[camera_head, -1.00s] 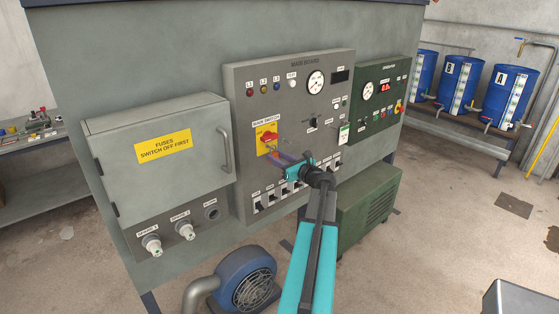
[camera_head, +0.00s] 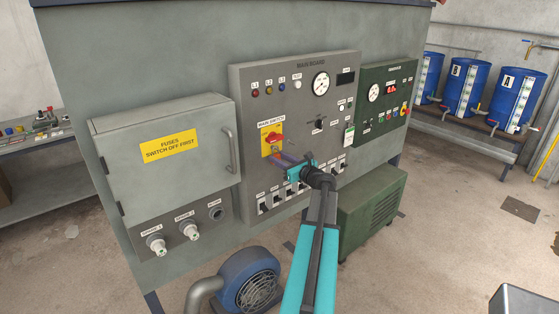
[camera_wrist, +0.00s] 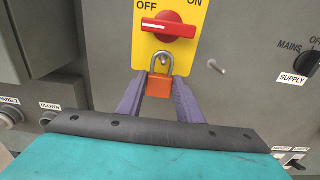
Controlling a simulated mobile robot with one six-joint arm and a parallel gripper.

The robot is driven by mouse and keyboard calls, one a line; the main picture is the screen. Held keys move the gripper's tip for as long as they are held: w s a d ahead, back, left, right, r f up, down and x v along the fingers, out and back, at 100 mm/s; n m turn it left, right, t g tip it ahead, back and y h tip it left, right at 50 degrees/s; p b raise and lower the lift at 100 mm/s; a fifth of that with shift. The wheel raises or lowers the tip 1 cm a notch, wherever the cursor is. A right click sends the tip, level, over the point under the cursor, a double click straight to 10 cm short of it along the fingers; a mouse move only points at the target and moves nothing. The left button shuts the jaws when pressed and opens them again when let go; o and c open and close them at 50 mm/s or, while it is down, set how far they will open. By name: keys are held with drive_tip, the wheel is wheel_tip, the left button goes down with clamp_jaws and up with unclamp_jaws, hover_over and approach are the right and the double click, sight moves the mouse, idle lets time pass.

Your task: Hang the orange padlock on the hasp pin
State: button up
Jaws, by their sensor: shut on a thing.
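The orange padlock (camera_wrist: 182,89) is held between the purple fingers of my gripper (camera_wrist: 162,90). Its metal shackle (camera_wrist: 162,62) points up, in front of the lower part of the yellow switch plate (camera_wrist: 185,50). I cannot tell whether the shackle touches the plate or goes around anything. A short metal pin (camera_wrist: 216,66) sticks out of the grey panel to the right of the plate, apart from the padlock. No label marks it as the hasp pin. In the head view my gripper (camera_head: 279,156) is just below the main switch (camera_head: 271,137), and the padlock is hard to make out there.
The red switch handle (camera_wrist: 166,28) is just above the shackle. A row of small switches (camera_head: 275,197) lies below my gripper. The fuse box (camera_head: 165,175) stands out from the wall at left. A green operator panel (camera_head: 383,100) is at right.

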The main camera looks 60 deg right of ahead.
drive_tip(key=o, duration=1.2)
drive_tip(key=shift+s, duration=0.1)
drive_tip(key=b+v, duration=0.3)
drive_tip(key=v, duration=1)
drive_tip(key=shift+s+a, duration=0.25)
drive_tip(key=shift+s, duration=0.05)
